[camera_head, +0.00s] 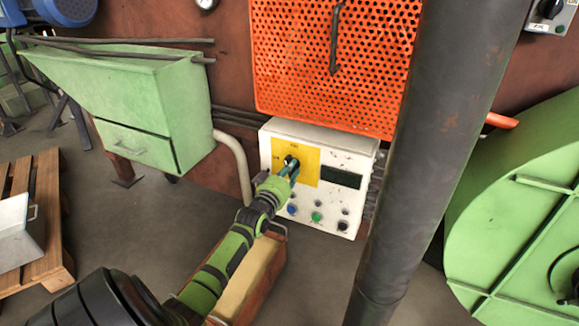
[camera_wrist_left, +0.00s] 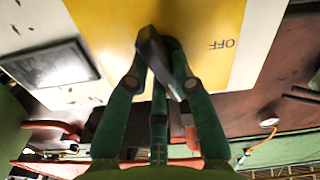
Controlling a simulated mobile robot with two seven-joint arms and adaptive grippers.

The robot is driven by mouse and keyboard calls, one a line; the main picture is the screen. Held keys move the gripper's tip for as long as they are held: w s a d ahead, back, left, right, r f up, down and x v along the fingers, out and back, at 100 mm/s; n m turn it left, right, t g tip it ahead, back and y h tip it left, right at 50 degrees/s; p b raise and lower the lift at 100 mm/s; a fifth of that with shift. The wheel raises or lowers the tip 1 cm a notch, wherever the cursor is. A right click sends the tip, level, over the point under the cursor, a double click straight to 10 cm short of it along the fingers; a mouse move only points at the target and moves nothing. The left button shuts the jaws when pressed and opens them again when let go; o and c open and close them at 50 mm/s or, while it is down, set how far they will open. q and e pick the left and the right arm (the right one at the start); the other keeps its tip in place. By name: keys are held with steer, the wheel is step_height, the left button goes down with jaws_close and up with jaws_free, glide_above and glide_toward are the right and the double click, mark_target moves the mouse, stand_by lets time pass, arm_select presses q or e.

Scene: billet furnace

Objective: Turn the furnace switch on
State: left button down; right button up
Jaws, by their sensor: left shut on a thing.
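The furnace control box (camera_head: 348,200) is white with a yellow switch plate (camera_head: 309,158), a dark display and several coloured buttons. A black switch knob (camera_head: 291,161) sits on the yellow plate. My left gripper (camera_head: 291,171) reaches up to the plate and is shut on the knob. In the left wrist view the knob (camera_wrist_left: 151,48) stands between the green fingers (camera_wrist_left: 158,72), which partly hide it. An upside-down OFF label shows on the yellow plate (camera_wrist_left: 215,22), right of the knob. My right gripper is not in view.
An orange perforated panel (camera_head: 335,60) is above the box. A thick dark pipe (camera_head: 430,130) stands to its right, before a large green round housing (camera_head: 530,210). A green cabinet (camera_head: 150,105) is on the left. A wooden pallet (camera_head: 45,225) lies on the floor.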

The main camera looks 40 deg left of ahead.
arm_select(q)
steer(key=shift+m+p, duration=0.65)
steer(key=shift+m, duration=0.95)
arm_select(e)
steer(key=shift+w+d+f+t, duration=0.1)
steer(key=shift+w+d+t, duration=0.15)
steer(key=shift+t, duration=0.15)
arm_select(q)
steer(key=shift+f, duration=0.1)
steer(key=c, duration=1)
jaws_free()
steer(key=shift+c, duration=0.2)
steer(key=v, duration=1.2)
